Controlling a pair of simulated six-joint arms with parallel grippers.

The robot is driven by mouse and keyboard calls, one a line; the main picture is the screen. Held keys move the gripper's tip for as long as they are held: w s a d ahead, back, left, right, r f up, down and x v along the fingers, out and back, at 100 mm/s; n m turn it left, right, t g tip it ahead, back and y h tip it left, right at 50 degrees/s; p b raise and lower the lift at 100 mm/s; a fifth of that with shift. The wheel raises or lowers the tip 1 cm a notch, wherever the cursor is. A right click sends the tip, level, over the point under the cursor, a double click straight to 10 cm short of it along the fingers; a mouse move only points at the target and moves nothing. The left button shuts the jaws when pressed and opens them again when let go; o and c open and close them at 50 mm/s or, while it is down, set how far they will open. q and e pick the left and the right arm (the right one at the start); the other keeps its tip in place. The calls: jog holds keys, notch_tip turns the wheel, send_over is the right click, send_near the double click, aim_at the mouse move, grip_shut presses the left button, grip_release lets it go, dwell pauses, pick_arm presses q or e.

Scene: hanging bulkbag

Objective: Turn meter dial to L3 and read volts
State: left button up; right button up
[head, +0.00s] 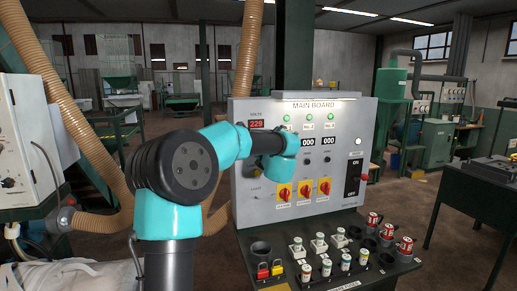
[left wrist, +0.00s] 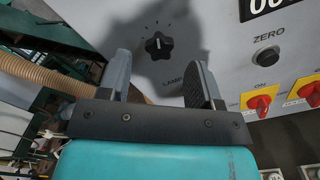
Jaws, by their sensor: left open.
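The main board (head: 340,190) is a grey upright panel. Its red volts display (head: 256,124) at the upper left reads 229. The black meter dial (left wrist: 158,45) with small tick marks around it shows in the left wrist view; its position letters are too small to read. My left gripper (left wrist: 161,70) is open, its two fingers pointing at the panel, with the dial showing between and beyond the fingertips. The fingers look apart from the dial. In the head view my left arm covers part of the panel's left side. My right gripper is in neither view.
Red-and-yellow rotary switches (head: 304,190) sit right of the dial. A black shelf (head: 380,272) below the panel holds several cans and small items, including red and yellow padlocks (head: 270,269). A ribbed tan hose (head: 247,45) hangs left of the panel.

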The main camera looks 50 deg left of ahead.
pick_arm(q)
jog(key=shift+x, duration=2)
jog(key=shift+c, duration=0.3)
jog(key=c, duration=0.9)
jog(key=shift+m, duration=4)
